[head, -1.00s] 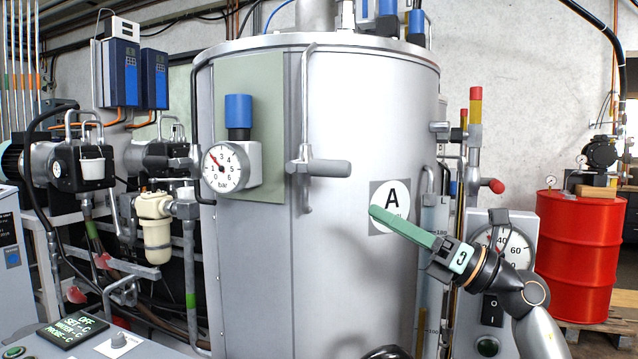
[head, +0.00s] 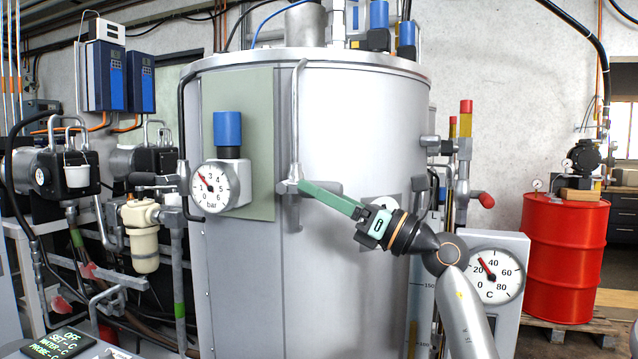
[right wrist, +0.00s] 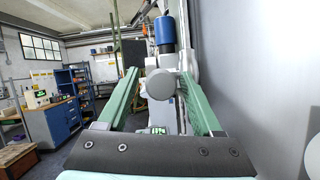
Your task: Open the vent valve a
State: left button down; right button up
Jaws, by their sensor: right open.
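The vent valve on tank A has a grey horizontal handle (head: 334,188) on the front of the silver tank (head: 350,110), with a thin vertical pipe above it. My right gripper (head: 303,186) is in front of this handle, its green fingers overlapping it in the head view and pointing left. In the right wrist view my right gripper (right wrist: 160,75) is open, and the round grey end of the handle (right wrist: 160,85) shows between the two fingers. Whether the fingers touch it cannot be told. My left gripper is not in view.
A pressure gauge (head: 214,187) and blue-capped regulator (head: 228,130) sit left of the valve. A temperature gauge (head: 494,275) stands at the lower right, a red drum (head: 563,258) beyond it. The tank wall (right wrist: 260,80) is close on the right in the wrist view.

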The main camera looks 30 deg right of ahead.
jog(key=shift+w+a+r, duration=0.1)
jog(key=shift+w+a, duration=0.1)
jog(key=shift+w, duration=0.05)
grip_shut()
dwell(0.4)
dwell(0.9)
